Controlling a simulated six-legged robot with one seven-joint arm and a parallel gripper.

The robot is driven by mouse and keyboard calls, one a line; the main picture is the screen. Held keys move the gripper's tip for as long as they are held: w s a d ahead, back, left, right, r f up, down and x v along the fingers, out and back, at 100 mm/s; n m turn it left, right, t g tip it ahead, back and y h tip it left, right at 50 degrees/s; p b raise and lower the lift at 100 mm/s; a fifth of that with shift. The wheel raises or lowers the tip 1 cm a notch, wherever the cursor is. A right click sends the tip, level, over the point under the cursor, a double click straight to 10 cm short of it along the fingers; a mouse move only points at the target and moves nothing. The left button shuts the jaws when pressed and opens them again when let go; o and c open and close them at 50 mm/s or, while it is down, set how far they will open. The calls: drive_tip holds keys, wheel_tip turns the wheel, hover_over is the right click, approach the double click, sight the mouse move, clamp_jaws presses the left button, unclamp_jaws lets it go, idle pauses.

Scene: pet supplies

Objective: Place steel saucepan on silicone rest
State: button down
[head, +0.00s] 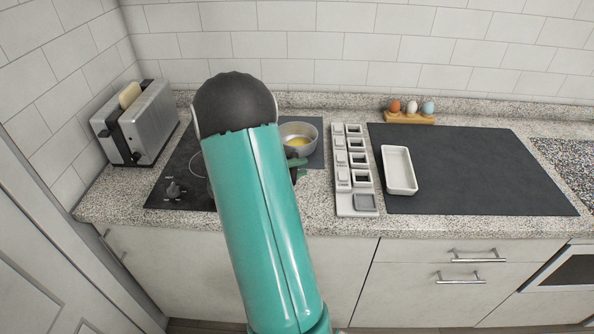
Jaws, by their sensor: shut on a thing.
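The steel saucepan (299,133) is upright, with something yellow inside. It is right of my arm, over the blue-grey silicone rest (316,160). I cannot tell whether its base touches the rest or hangs just above it. My gripper (297,166) shows only in part, as dark and green pieces at the pan's near side, where it is shut on the saucepan. The handle and most of the fingers are hidden behind my teal arm.
A black cooktop (168,190) lies left of the rest, partly hidden by my arm. A toaster (146,120) with bread stands further left. A grey compartment strip (340,200), a dark mat (480,170), a white dish (399,185) and an egg holder (410,118) are to the right.

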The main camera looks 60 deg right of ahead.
drive_tip(key=shift+f, duration=0.4)
drive_tip(key=c, duration=1.2)
unclamp_jaws()
drive_tip(key=shift+f, duration=0.1)
drive_tip(key=v, duration=1.2)
